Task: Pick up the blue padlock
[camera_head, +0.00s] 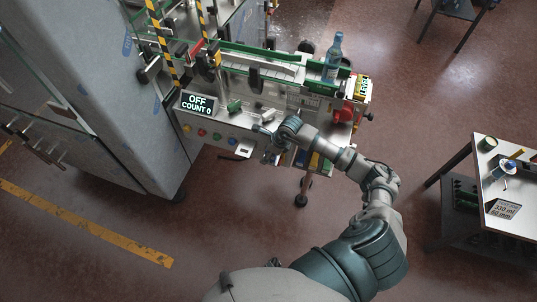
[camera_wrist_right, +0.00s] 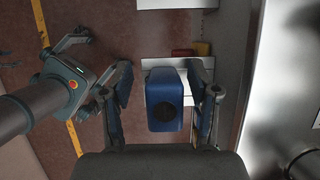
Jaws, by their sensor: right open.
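The blue padlock (camera_wrist_right: 165,104) shows in the right wrist view as a blue block with a dark round face, in front of a pale panel. My right gripper (camera_wrist_right: 165,85) is open, with one finger on each side of the padlock and a visible gap on both sides. In the head view my right gripper (camera_head: 270,152) is at the front of the machine, and I cannot make out the padlock there. My left gripper (camera_wrist_right: 92,66) shows at the left of the wrist view with its fingers spread and nothing seen between them.
The machine (camera_head: 228,128) has a display (camera_head: 197,103) reading OFF, COUNT 0. A bottle (camera_head: 333,58) stands on top. A grey cabinet (camera_head: 115,100) stands to the left, and a table (camera_head: 505,180) with small items to the right. The floor below the machine is mostly clear.

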